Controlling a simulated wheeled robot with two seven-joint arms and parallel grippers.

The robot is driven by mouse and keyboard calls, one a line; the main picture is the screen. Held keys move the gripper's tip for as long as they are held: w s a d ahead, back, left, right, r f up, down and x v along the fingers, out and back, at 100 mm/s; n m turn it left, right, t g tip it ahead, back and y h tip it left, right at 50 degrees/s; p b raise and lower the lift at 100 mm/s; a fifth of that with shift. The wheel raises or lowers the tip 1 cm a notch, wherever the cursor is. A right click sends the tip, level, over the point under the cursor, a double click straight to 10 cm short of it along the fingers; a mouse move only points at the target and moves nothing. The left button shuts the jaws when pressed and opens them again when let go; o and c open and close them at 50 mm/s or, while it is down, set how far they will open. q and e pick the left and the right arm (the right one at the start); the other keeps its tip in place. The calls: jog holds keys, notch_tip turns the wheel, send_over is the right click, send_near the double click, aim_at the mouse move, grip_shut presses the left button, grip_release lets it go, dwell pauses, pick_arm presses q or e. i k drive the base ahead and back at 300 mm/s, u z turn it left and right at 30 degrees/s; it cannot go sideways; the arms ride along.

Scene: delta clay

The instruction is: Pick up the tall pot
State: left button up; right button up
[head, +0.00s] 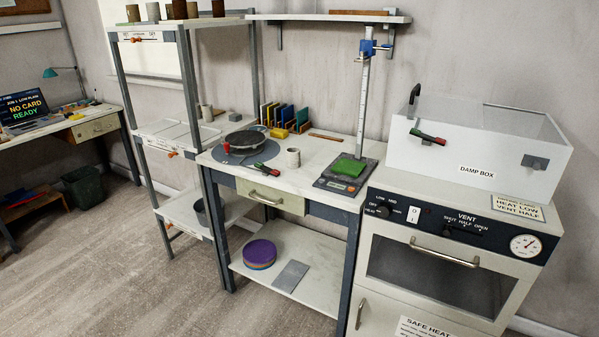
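Several pots are in view, and I cannot tell for sure which is the tall pot. On the top of the grey rack stand a pale pot (153,12), a tan pot (133,13) and a brown pot (179,9), the brown one cut by the top edge of the picture. Neither of my grippers shows.
A damp box (481,140) sits on the oven cabinet (441,257) at right. A laptop desk (93,127) stands at far left. Floor (130,275) in front is clear.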

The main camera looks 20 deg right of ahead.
aim_at(293, 155)
jog(key=u, duration=0.55)
jog(key=i, duration=1.45)
jog(key=z, duration=0.7)
